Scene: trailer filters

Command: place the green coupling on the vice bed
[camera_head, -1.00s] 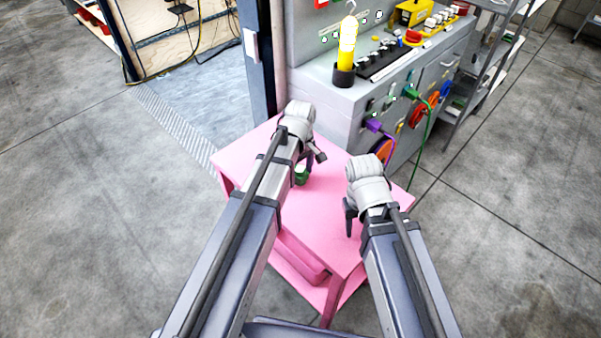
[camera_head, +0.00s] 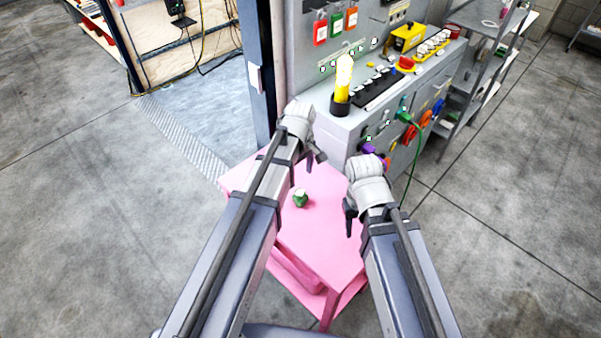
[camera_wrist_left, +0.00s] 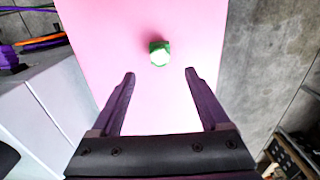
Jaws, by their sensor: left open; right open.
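The green coupling (camera_head: 300,198) stands on the pink table (camera_head: 322,232), with a pale top. In the left wrist view the coupling (camera_wrist_left: 159,54) lies beyond the fingertips, roughly centred between them and apart from them. My left gripper (camera_head: 314,160) is open and empty, above the table on the far side of the coupling in the head view; its fingers also show in the left wrist view (camera_wrist_left: 160,72). My right gripper (camera_head: 349,216) is above the table's right part, to the right of the coupling, open with nothing seen in it. I cannot make out a vice bed.
A grey workbench cabinet (camera_head: 345,125) with coloured plugs and cables stands behind the table. A yellow cylinder (camera_head: 343,80) stands in a black holder on it. A dark door post (camera_head: 258,75) rises at the table's far left. Open concrete floor lies on both sides.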

